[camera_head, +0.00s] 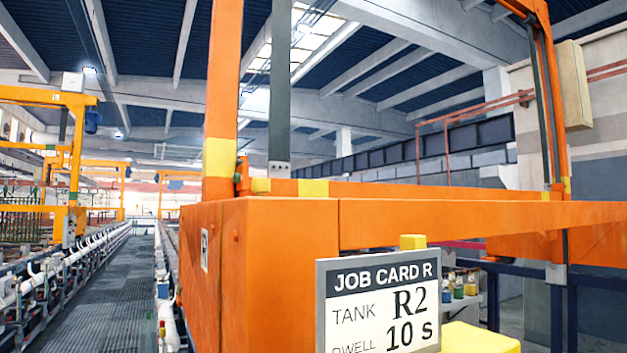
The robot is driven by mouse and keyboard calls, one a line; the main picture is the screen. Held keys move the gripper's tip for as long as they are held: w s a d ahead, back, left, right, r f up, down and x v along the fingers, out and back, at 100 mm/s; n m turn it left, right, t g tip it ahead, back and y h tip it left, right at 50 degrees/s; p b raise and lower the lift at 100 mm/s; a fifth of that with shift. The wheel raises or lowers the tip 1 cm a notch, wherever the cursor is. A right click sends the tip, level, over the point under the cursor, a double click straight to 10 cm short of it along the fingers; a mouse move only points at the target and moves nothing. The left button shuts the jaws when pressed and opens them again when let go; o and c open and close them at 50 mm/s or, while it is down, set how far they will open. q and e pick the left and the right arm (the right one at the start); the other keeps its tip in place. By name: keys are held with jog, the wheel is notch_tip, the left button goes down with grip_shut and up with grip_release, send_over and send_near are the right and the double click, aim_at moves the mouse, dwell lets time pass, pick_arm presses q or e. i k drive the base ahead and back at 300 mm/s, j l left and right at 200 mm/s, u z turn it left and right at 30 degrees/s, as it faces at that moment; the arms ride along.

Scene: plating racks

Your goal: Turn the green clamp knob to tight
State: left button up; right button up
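I see no green clamp knob in the head view. Neither of my grippers shows in this view. A job card sign (378,303) stands close in front at the lower right and reads "JOB CARD R, TANK R2, DWELL 10 S". Its bottom edge is cut off by the frame. A yellow block (478,340) shows beside the card at the bottom edge, and a small yellow piece (413,241) shows above the card's top edge.
A large orange gantry frame (258,270) with a long beam (480,222) fills the middle and right. A grey walkway (110,300) runs away at the left beside a line with white pipes (62,272). Small containers (465,285) stand on a shelf behind the card.

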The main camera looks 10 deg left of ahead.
aim_at(236, 178)
jog(key=j+z, duration=0.4)
jog(key=i+j+z, duration=0.1)
jog(key=j+z, duration=0.65)
jog(key=k+j+z, duration=0.15)
jog(key=j+z, duration=0.2)
